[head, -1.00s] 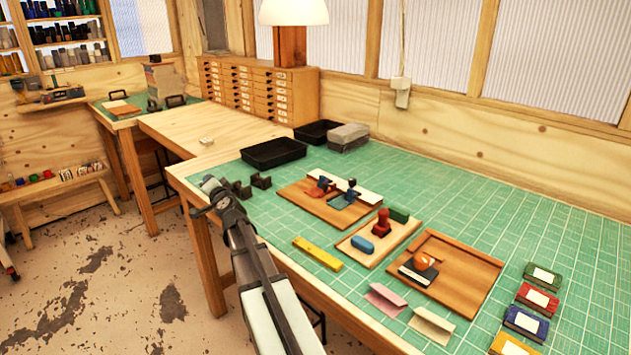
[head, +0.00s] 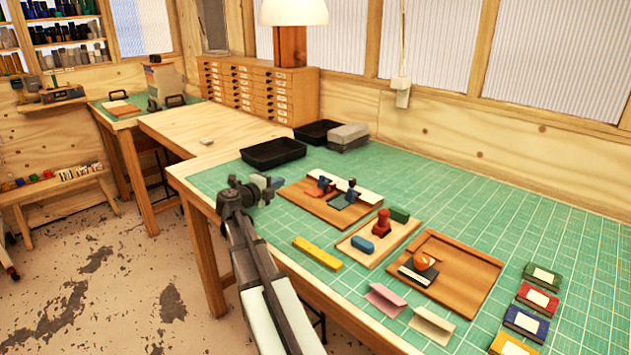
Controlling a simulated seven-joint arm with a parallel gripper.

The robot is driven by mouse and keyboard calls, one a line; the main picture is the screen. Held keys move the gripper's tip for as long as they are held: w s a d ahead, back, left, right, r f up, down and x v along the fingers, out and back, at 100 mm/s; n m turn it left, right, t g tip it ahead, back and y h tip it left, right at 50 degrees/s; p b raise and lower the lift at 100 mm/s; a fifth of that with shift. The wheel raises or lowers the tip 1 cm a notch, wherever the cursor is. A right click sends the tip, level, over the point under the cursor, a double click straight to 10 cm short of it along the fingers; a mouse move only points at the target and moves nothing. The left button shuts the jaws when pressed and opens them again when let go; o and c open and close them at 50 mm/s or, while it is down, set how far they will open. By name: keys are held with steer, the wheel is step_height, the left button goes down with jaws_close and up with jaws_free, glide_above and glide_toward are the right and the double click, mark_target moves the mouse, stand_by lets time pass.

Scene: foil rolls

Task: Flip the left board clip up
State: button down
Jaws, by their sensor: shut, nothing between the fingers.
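The left wooden board (head: 318,209) lies on the green mat with a white strip along its back edge. My gripper (head: 277,183) is shut and empty, just off the board's left end, pointing right toward the red piece. A small gap seems to separate them. My wrist hides part of the mat's left edge.
A middle board (head: 372,256) holds a red stamp, a blue and a green block. A right tray (head: 470,280) holds an orange-knobbed piece. A yellow bar (head: 317,252) lies in front. Black trays (head: 273,153) stand behind.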

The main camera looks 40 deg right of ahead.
mark_target(322, 177)
steer(key=shift+s+d+f+m+g, duration=0.1)
steer(key=shift+s+m+g, duration=0.15)
steer(key=shift+s+g, duration=0.3)
steer(key=shift+s+a+f+m+g, duration=0.1)
steer(key=shift+s+f+m+g, duration=0.1)
steer(key=shift+s+g, duration=0.3)
steer(key=shift+s+d+f+m+g, duration=0.1)
steer(key=shift+s+m+g, duration=0.2)
steer(key=shift+s, duration=0.4)
steer(key=d, duration=0.4)
steer(key=d+f, duration=0.1)
steer(key=d, duration=0.4)
steer(key=d+f, duration=0.1)
steer(key=d, duration=0.4)
steer(key=shift+f, duration=0.1)
steer(key=shift+a, duration=0.1)
steer(key=shift+r+y, duration=0.2)
steer(key=shift+y, duration=0.3)
